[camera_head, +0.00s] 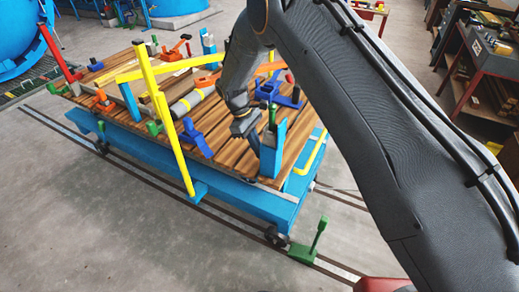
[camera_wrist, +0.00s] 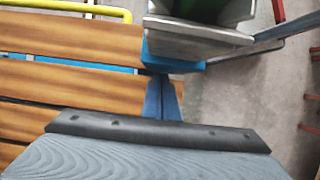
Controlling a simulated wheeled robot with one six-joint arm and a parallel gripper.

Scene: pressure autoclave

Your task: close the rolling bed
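The rolling bed (camera_head: 225,182) is a blue wheeled frame with a wooden plank deck, standing on rails. A long yellow bar (camera_head: 176,147) slants along its near side, and a lower yellow rail (camera_head: 312,156) is at its right end. A blue post (camera_head: 271,152) with a green part on top (camera_head: 272,113) stands at the near right corner. My gripper (camera_head: 251,136) is low over the deck, just left of this post; contact is unclear. The wrist view shows planks (camera_wrist: 65,75) and blue parts (camera_wrist: 163,98) partly hidden by grey surfaces. The finger opening is not clear.
Clamps, levers and a grey cylinder (camera_head: 192,101) crowd the deck. A green lever stop (camera_head: 308,246) stands by the rails at the near right. A blue vessel (camera_head: 18,38) is at the far left, a red-framed shelf (camera_head: 485,75) at the right.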

